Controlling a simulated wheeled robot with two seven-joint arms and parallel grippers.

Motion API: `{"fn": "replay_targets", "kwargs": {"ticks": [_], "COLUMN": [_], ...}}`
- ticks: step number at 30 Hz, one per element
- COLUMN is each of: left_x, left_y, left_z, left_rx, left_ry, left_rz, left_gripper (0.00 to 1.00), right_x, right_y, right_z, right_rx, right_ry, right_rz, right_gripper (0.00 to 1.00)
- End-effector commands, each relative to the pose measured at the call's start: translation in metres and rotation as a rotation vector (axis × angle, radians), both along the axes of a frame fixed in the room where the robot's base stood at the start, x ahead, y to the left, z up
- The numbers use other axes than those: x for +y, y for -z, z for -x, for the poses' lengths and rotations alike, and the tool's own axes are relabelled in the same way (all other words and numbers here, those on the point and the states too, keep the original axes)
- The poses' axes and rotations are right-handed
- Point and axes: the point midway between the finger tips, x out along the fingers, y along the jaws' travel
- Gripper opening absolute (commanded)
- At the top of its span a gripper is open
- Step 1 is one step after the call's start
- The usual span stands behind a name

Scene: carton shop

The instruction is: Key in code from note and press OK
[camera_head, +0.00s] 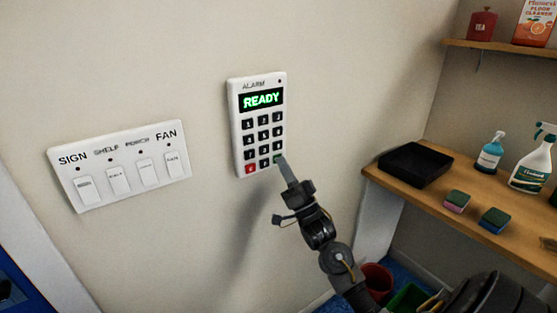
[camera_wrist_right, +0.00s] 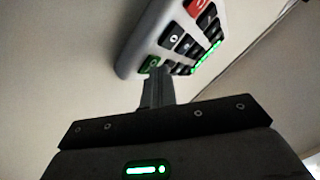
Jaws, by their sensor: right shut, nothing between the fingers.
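The white alarm keypad (camera_head: 236,126) is mounted on the wall, and its display (camera_head: 262,99) reads READY in green. It has dark number keys, a red key (camera_head: 251,169) at the bottom left and a green key at the bottom right. My right gripper (camera_head: 282,162) is shut and empty, with its tips at the green key, mostly covering it. In the right wrist view, the keypad (camera_wrist_right: 137,42) is upside down and the fingertips (camera_wrist_right: 158,73) are at the green key (camera_wrist_right: 150,64). I cannot tell whether they touch it. No code note is visible. My left gripper is out of view.
A switch plate (camera_head: 120,158) labelled SIGN, SHELF, PORCH and FAN is on the wall to the left. A wooden shelf (camera_head: 400,187) at the right holds a black tray (camera_head: 414,163), bottles and sponges. A red bin (camera_head: 376,277) stands below.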

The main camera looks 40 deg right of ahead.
Motion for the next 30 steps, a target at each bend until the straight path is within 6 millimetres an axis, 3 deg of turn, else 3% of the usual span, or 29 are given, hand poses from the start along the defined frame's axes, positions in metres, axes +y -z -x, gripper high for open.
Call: {"fn": "replay_targets", "kwargs": {"ticks": [30], "left_x": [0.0], "left_y": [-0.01], "left_z": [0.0], "left_rx": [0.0], "left_ry": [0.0], "left_rz": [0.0], "left_gripper": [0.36], "right_x": [0.001], "right_y": [0.0], "right_z": [0.021], "right_rx": [0.001], "right_ry": [0.0], "right_rz": [0.0], "right_gripper": [0.0]}}
